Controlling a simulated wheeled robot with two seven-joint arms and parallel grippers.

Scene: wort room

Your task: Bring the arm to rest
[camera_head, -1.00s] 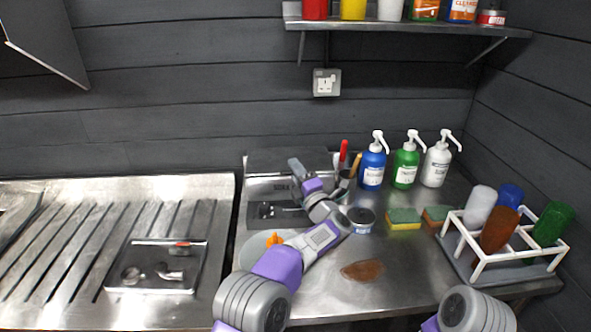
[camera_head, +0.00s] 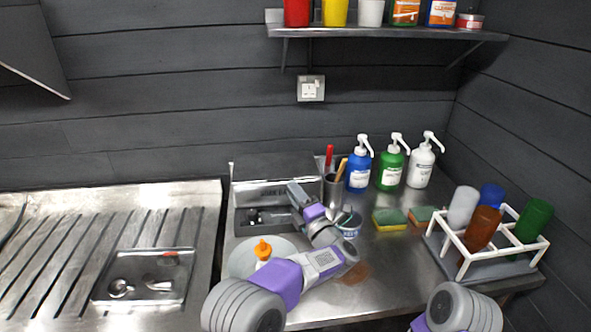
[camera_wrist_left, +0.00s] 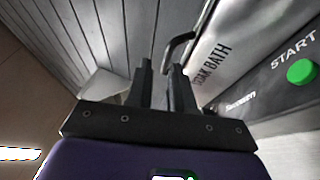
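My left gripper (camera_head: 294,188) is at the front right of a steel soak bath (camera_head: 250,222), near a cup of tools. That view also shows the box's "SOAK BATH" label (camera_wrist_left: 215,62) and a green START button (camera_wrist_left: 301,72) to the right of the fingers. My left arm crosses the counter in front of a round dish and a small tub. Only a link of my right arm shows at the lower right; its gripper is out of view.
An orange-tipped bottle (camera_head: 263,250) stands on a round dish (camera_head: 240,262) beside my left arm. A tub (camera_head: 349,226), sponges (camera_head: 390,219), pump bottles (camera_head: 391,168) and a white bottle rack (camera_head: 462,262) stand to the right. A tray of parts (camera_head: 145,298) lies left.

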